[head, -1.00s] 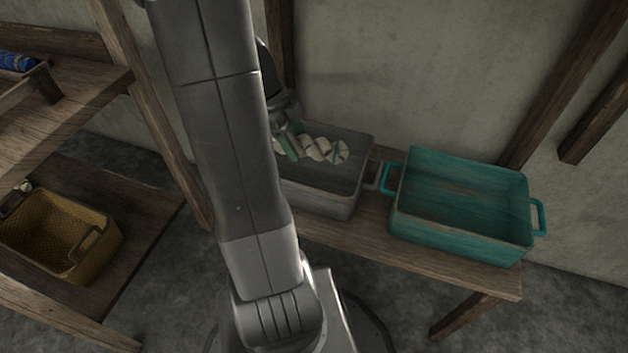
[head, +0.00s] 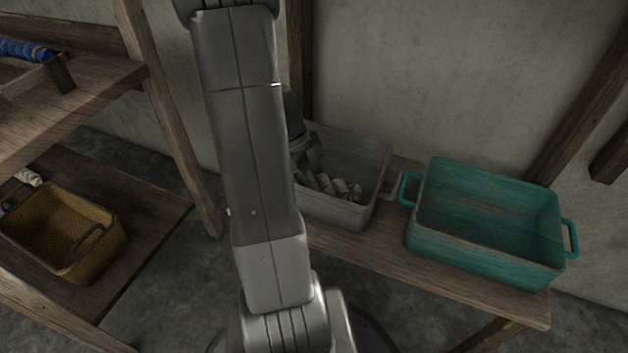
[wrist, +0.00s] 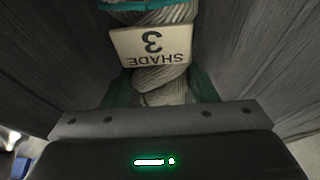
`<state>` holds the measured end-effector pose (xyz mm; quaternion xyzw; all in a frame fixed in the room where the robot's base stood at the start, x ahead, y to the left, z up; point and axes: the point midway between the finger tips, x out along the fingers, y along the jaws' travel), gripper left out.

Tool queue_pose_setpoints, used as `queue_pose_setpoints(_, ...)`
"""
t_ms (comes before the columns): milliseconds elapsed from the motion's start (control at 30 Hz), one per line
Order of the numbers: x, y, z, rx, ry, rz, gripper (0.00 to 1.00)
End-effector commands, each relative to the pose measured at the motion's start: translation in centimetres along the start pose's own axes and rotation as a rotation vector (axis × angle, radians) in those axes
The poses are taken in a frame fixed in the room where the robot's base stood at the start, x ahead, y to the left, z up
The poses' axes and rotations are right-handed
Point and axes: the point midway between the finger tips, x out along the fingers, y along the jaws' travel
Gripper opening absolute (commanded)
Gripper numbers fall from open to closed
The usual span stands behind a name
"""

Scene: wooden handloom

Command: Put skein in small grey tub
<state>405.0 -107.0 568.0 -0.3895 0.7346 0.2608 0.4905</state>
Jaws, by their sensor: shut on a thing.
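The skein (head: 341,188) is a twisted off-white hank, low inside the small grey tub (head: 374,180) in the head view. In the wrist view the skein (wrist: 162,82) has a cream tag reading "SHADE 3" and a green tie, with grey tub walls on both sides. My gripper (head: 318,180) reaches down into the tub and is shut on the skein. Its green fingers show at both sides of the skein in the wrist view (wrist: 160,90). My arm hides the left part of the tub. I cannot tell whether the skein touches the tub floor.
A larger teal tub (head: 484,258), empty, stands to the right on the same wooden bench (head: 385,250). A yellow-brown basket (head: 105,245) sits on a low shelf at left. Blue rolls (head: 25,50) lie on the upper left shelf. A wall stands behind.

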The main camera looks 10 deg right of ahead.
Motion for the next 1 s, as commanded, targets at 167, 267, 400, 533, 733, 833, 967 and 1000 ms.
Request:
queue_pose_setpoints(167, -0.1, 0.0, -0.1, 0.000, 0.000, -0.001, 0.26)
queue_pose_setpoints(267, 0.2, 0.0, 0.1, 0.000, 0.000, -0.001, 0.26)
queue_pose_setpoints(400, 0.1, 0.0, 0.0, 0.000, 0.000, -0.001, 0.74)
queue_pose_setpoints(533, 0.1, 0.0, 0.0, -0.001, 0.000, -0.001, 0.74)
queue_pose_setpoints(733, -0.1, 0.0, 0.0, -0.001, 0.000, -0.001, 0.74)
queue_pose_setpoints(833, -0.9, 0.0, -0.1, -0.001, -0.001, -0.002, 0.74)
queue_pose_setpoints(967, -3.5, -0.1, -0.2, -0.002, -0.002, -0.004, 0.74)
queue_pose_setpoints(1000, -4.4, -0.1, -0.2, -0.002, -0.003, -0.004, 0.74)
